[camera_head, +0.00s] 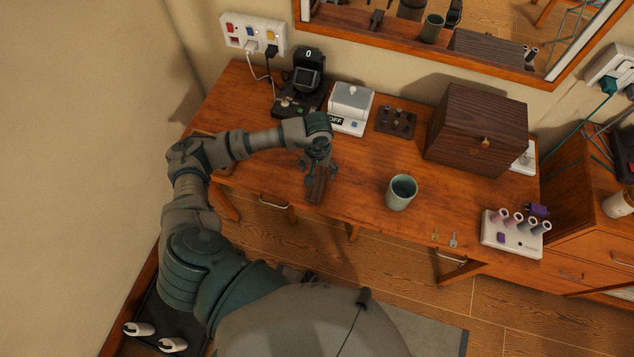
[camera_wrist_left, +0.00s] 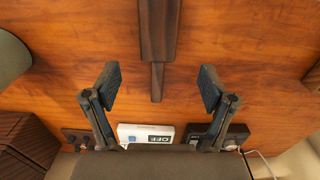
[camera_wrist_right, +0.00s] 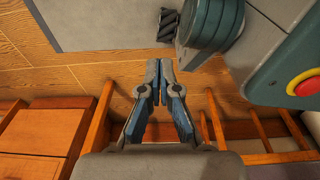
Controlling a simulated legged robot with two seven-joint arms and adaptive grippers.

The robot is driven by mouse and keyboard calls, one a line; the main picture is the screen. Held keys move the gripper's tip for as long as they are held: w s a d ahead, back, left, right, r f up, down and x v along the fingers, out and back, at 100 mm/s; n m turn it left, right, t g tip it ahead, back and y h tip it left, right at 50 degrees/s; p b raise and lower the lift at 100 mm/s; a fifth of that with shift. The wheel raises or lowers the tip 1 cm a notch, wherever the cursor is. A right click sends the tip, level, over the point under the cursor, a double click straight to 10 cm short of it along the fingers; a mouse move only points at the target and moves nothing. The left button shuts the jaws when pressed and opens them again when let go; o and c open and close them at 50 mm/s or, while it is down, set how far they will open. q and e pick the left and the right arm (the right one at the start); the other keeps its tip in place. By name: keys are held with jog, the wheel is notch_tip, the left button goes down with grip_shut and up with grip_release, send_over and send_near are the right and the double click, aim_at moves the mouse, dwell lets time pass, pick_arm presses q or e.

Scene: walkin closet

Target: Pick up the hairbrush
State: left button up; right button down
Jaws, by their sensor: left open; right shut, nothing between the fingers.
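The hairbrush is a dark brown wooden piece (camera_head: 318,188) lying on the desk near its front edge. In the left wrist view the hairbrush (camera_wrist_left: 158,32) comes in from the top, its wide part above and its narrow handle end pointing down. My left gripper (camera_head: 319,166) is over the desk at the handle end. Its two fingers (camera_wrist_left: 160,82) are open, one on each side of the handle, with clear gaps and no contact seen. My right gripper (camera_wrist_right: 159,66) is shut and empty over the floor, away from the desk.
A green cup (camera_head: 401,192) stands right of the hairbrush. A white device (camera_head: 350,108), a dark tray (camera_head: 397,121) and a wooden box (camera_head: 476,130) stand behind. Small keys (camera_head: 445,238) and a white rack (camera_head: 510,234) are at the front right.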

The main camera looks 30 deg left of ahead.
aim_at(318, 182)
pick_arm(q)
jog(key=shift+f, duration=0.6)
jog(key=shift+s+d+f, duration=0.1)
jog(key=shift+d+f, duration=0.15)
jog(key=shift+f, duration=0.3)
notch_tip(318, 182, down, 4)
jog(key=shift+r, duration=0.15)
jog(key=shift+f, duration=0.45)
jog(key=shift+a, duration=0.15)
jog(key=shift+c, duration=0.2)
pick_arm(e)
jog(key=shift+s+f, duration=0.25)
jog(key=shift+s, duration=0.3)
